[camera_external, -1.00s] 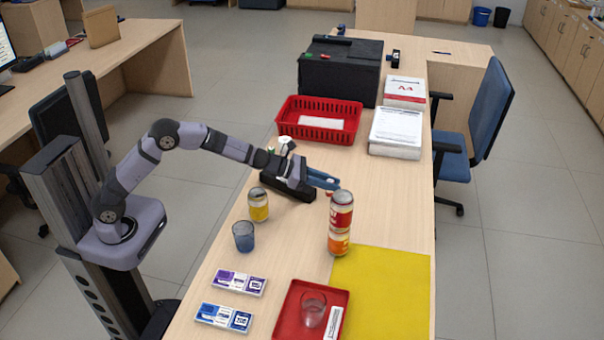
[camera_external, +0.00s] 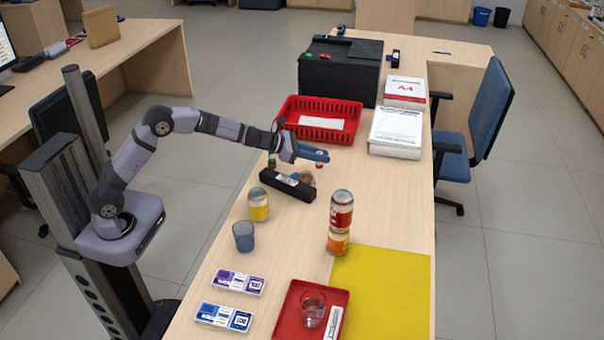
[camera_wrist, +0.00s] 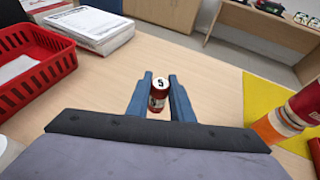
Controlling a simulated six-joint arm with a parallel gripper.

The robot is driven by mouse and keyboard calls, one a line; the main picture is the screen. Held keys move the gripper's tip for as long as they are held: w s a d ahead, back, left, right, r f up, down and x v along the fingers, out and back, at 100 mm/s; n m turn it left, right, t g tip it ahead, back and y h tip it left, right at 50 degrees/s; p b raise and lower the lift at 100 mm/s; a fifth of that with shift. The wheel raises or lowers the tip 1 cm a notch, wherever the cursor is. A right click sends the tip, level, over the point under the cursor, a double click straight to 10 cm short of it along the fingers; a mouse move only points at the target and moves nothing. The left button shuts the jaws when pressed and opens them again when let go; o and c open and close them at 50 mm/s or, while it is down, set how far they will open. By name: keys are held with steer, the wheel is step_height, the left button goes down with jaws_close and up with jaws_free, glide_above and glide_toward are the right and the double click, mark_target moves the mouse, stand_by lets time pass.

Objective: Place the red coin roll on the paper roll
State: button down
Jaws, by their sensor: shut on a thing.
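The red coin roll (camera_wrist: 158,94), with a white band and a "5" on its top, stands between the blue fingers of my gripper (camera_wrist: 158,100) in the wrist view. In the outside view my gripper (camera_external: 318,156) is shut on it, and only a small red bit (camera_external: 319,165) shows below the fingers, above the counter. A white rounded thing (camera_wrist: 7,151) at the left edge of the wrist view may be the paper roll; it is cut off there. In the outside view my gripper hides that spot.
A black device (camera_external: 287,186) and a brownish round thing (camera_external: 307,178) are close below my gripper. The red basket (camera_external: 319,134) is just behind. Stacked cans (camera_external: 341,210), a yellow can (camera_external: 258,211) and a blue cup (camera_external: 243,237) stand nearer.

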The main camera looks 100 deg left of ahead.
steer(key=s+a+r+n+g+y+p, duration=0.1)
steer(key=s+a+r+n+g+y, duration=0.1)
steer(key=s+a, duration=0.7)
steer(key=s+a+r+n+g+y+p, duration=0.1)
steer(key=s+a+r+n+g+y, duration=0.1)
steer(key=s+a, duration=0.7)
steer(key=shift+s+a+r+n+y, duration=0.3)
steer(key=shift+a+r+n+y, duration=0.65)
steer(key=shift+a, duration=0.75)
steer(key=shift+f+n, duration=0.15)
steer(key=shift+n, duration=0.1)
steer(key=shift+f+b, duration=3.4)
steer(key=shift+f, duration=1.6)
steer(key=shift+f, duration=0.2)
steer(key=c, duration=1.6)
jaws_free()
steer(key=shift+o, duration=0.2)
steer(key=shift+r, duration=0.15)
